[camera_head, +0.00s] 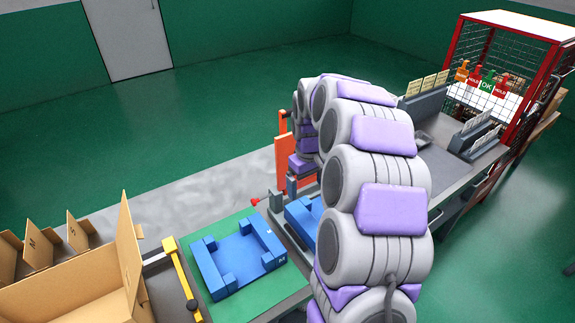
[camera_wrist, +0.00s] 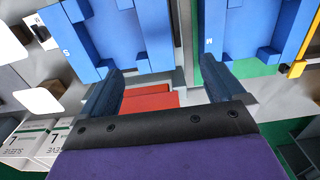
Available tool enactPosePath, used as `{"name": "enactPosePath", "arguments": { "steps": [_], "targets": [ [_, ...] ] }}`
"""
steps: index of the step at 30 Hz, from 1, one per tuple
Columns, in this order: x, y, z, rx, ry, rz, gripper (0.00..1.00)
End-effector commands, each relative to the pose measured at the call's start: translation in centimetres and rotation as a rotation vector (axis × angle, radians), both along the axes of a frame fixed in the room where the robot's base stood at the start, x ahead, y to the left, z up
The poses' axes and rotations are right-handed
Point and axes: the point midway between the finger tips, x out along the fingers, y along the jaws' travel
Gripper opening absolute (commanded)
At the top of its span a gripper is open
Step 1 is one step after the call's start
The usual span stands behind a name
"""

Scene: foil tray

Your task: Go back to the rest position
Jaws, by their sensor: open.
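My gripper (camera_wrist: 162,78) is open in the wrist view, its two dark blue fingers spread wide with nothing between their tips. In the head view my arm rises on the right and bends over toward the back; its segments hide most of the gripper end. A blue fixture marked M (camera_head: 207,270) sits on a green mat (camera_head: 248,299), and it also shows at right in the wrist view (camera_wrist: 252,15). A second blue fixture (camera_head: 302,213) is partly hidden behind my arm; it shows marked S at upper left in the wrist view (camera_wrist: 85,35). Both fixtures look empty.
An open cardboard box (camera_head: 75,300) stands at lower left, beside a yellow bar (camera_head: 180,268). An orange-red upright panel (camera_head: 283,150) stands close behind my arm. A red-framed mesh cage (camera_head: 500,60) with hanging tags is at upper right. Sleeve boxes (camera_wrist: 25,140) lie at lower left in the wrist view.

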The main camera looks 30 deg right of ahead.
Motion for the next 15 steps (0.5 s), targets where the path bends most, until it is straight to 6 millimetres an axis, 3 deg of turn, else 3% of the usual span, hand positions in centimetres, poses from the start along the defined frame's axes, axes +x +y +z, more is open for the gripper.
{"name": "enactPosePath", "arguments": {
  "steps": [8,11,15],
  "targets": [
    [-0.4,0.9,0.4,0.004,0.001,0.005,0.96],
    [-1.7,3.0,1.6,0.01,0.004,0.014,0.96],
    [-4.9,7.4,3.6,0.02,0.019,0.031,0.96]
  ]
}}
